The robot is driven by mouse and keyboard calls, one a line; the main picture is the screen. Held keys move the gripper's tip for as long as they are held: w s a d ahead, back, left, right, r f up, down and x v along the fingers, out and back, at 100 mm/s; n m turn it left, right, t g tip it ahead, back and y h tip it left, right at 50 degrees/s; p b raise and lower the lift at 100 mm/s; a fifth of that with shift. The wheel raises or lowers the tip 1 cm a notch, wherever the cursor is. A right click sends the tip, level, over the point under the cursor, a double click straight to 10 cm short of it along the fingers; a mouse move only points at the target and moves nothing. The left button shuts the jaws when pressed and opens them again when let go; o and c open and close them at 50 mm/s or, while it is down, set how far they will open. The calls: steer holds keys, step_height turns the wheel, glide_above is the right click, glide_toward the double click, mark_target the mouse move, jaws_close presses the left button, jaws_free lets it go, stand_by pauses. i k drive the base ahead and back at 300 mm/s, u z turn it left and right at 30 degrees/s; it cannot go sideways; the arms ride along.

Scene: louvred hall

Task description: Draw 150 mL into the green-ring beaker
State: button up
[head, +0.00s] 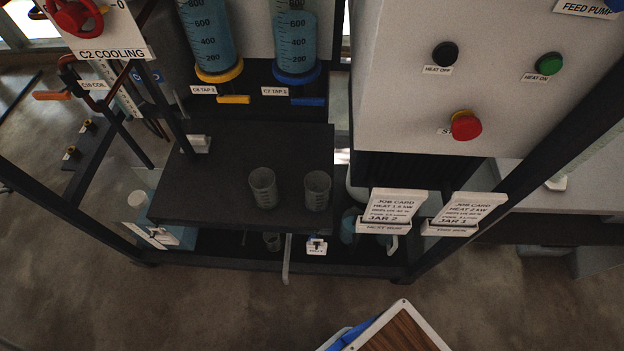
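Two clear beakers stand upright on a dark shelf (215,205): a left beaker (262,188) and a right beaker (317,190). I cannot make out a green ring on either. Above the shelf are two graduated columns of blue liquid: the left column (208,35) has a yellow collar and yellow tap handle (233,99), and the right column (294,40) has a blue collar and blue tap handle (307,101). The columns' tops are cut off. My gripper is not in view.
A control panel (400,90) with black, green and red buttons stands right of the columns. Job cards (398,205) stand at the front right. Dark frame posts (520,170) slant across both sides. A wooden panel with a white rim (402,335) shows at the bottom edge.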

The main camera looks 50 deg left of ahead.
mark_target(263, 181)
steer(key=z, duration=0.45)
steer(key=k, duration=0.75)
steer(key=u, duration=1.55)
